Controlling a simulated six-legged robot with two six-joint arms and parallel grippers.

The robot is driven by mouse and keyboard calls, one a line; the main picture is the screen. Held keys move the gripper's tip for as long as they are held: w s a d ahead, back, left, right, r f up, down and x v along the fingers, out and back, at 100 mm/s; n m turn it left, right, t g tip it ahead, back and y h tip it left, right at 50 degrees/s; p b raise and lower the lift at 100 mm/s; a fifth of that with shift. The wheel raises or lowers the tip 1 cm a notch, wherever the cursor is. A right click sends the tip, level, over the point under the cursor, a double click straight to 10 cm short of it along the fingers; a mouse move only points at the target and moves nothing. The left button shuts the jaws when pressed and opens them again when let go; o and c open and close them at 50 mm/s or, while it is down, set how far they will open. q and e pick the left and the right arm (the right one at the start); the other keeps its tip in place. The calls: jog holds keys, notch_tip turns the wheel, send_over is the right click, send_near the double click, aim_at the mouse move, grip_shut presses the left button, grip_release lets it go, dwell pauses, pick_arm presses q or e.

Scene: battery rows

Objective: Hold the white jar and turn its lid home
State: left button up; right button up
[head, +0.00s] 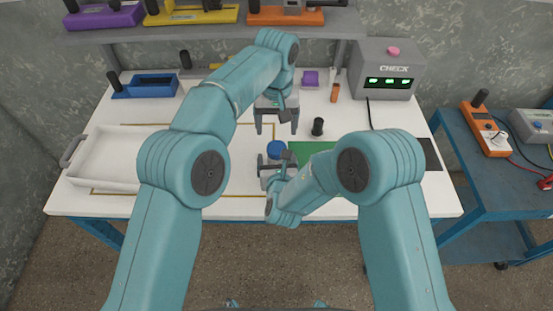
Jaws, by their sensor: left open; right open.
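A round blue lid (276,149) shows from above near the middle of the table. The white jar cannot be made out clearly; the lid and my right gripper cover that spot. My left gripper (277,130) is open, its two fingers pointing down above and slightly behind the lid, with nothing between them. My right gripper (275,161) is open, low at the front of the lid, with a finger to each side. I cannot tell whether its fingers touch anything.
A white tray (98,183) lies at the left. A green mat (312,147) and a black cylinder (318,126) are right of the lid. A grey CHECK box (385,70), blue holder (152,85) and orange cylinder (335,92) stand at the back. A blue cart (490,170) is far right.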

aim_at(277, 147)
jog(key=shift+w+f, duration=0.2)
jog(key=shift+w, duration=0.35)
grip_shut()
pick_arm(q)
jog(key=n, duration=0.4)
jog(key=shift+n, duration=0.3)
jog(key=shift+f, duration=3.95)
